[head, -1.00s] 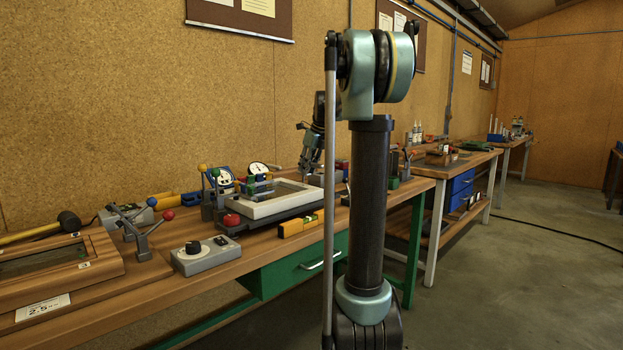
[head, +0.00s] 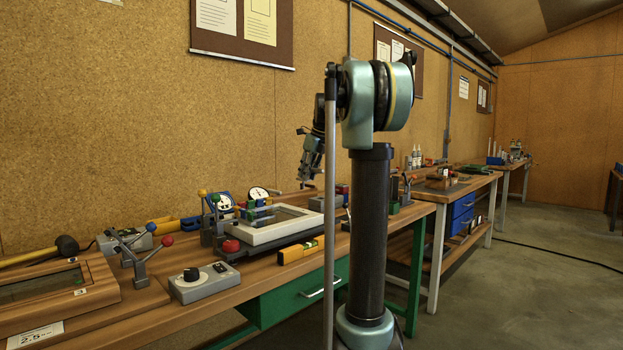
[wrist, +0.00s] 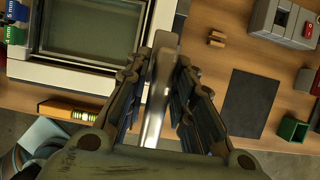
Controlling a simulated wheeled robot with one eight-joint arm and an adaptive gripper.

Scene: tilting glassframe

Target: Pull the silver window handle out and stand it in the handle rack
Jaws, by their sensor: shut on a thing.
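The silver window handle (wrist: 155,95) is between the fingers of my gripper (wrist: 158,88) in the wrist view, and the gripper is shut on it. The handle shows its long side and reaches up the picture past the fingertips, beside the right edge of the white window frame (wrist: 78,78). In the head view my gripper (head: 304,186) hangs above the right end of the white frame (head: 258,238), with a gap below it. The handle is too small to make out there. A grey block (wrist: 283,22) at the wrist view's upper right may be the handle rack; I cannot tell.
A dark mat (wrist: 248,103), a green box (wrist: 293,130) and a small wooden piece (wrist: 216,39) lie right of the frame. A yellow level (wrist: 75,110) lies along its front. Clamps with coloured knobs (head: 215,199) stand at its left. Bare wood lies around the mat.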

